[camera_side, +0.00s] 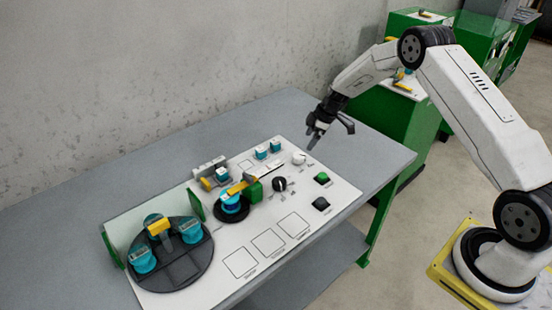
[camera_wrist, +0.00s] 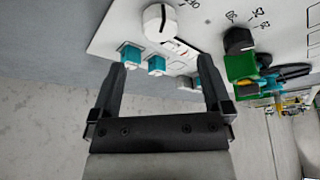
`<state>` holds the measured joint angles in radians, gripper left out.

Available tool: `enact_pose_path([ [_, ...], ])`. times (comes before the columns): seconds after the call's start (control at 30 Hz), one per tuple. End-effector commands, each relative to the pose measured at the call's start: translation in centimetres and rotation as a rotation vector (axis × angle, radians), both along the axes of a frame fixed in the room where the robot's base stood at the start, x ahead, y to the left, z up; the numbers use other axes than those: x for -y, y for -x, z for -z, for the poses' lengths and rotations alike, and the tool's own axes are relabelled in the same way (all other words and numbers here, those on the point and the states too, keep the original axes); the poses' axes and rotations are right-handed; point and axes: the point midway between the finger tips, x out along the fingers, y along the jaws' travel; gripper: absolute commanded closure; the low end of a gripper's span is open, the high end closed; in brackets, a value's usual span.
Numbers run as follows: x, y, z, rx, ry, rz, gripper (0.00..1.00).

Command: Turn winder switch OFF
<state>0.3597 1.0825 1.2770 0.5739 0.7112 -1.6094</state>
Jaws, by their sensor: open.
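A white panel (camera_side: 225,262) on a grey table carries two rotary knobs. The white round knob (camera_side: 299,158) is near the panel's far right end; it also shows at the top of the wrist view (camera_wrist: 160,22) with a dark pointer line. The black knob (camera_side: 279,184) is nearer the panel's middle and shows right of centre in the wrist view (camera_wrist: 238,40). Labels are too small to tell which is the winder switch. My gripper (camera_side: 328,133) is open and empty above the panel's far end, near the white knob and apart from it. Its fingers (camera_wrist: 163,65) point toward the panel.
Two teal-topped blocks (camera_side: 268,150) stand beside the white knob. Green (camera_side: 322,178) and black (camera_side: 321,203) buttons lie along the panel's right side. A blue cable spool (camera_side: 231,203) and dark turntable (camera_side: 172,262) with teal spools lie left. A wall stands behind the table.

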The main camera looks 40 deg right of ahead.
Motion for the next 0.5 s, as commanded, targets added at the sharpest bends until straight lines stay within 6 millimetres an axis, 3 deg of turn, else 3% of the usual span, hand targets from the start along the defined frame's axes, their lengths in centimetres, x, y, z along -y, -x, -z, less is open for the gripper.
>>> enact_pose_path([
  [0.27, -0.1, -0.1, 0.3, 0.000, 0.000, -0.001, 0.00],
  [0.5, -0.5, -0.4, 1.8, -0.001, -0.001, -0.001, 0.00],
])
